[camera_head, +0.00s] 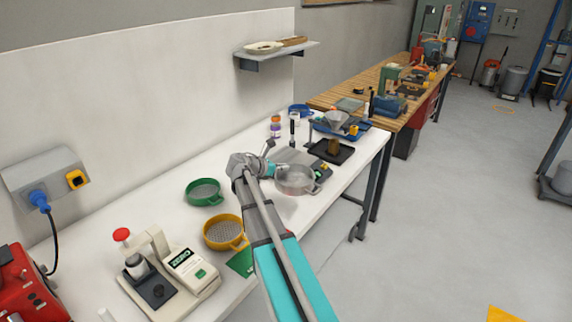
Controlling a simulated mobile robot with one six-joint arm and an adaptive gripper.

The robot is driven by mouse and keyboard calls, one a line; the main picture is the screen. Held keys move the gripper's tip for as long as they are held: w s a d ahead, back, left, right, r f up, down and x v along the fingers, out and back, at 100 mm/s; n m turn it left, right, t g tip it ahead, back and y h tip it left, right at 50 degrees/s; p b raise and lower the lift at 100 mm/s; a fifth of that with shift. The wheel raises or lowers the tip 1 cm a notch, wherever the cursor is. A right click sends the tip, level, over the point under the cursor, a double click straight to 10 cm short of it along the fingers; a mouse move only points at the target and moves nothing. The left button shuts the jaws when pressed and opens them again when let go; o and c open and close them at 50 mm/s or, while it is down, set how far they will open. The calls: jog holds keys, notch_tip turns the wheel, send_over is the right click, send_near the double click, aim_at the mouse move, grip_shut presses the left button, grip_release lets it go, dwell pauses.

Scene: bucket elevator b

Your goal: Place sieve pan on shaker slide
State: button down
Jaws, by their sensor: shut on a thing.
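A round grey metal sieve pan (297,184) is at the right part of the white table, near its front edge. My gripper (281,170) is at the pan's far left rim and is shut on it; the fingertips are small and hard to see. I cannot tell whether the pan touches what is under it. A flat grey unit (297,158) with a dark and green control part beside it lies just behind the pan; it may be the shaker, partly hidden by the pan and my arm. I cannot make out its slide.
A green sieve (203,192) and a yellow sieve (225,233) stand left of my arm. A white weighing device (165,280) is at the front left. A black tray (331,151) and bottles (275,127) stand behind. A wall shelf (276,53) hangs above.

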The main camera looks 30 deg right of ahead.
jog(key=shift+r, duration=0.15)
notch_tip(320, 180, up, 14)
jog(key=p, duration=1.4)
jog(key=shift+r+p, duration=0.15)
jog(key=shift+p, duration=0.15)
jog(key=shift+w, duration=0.1)
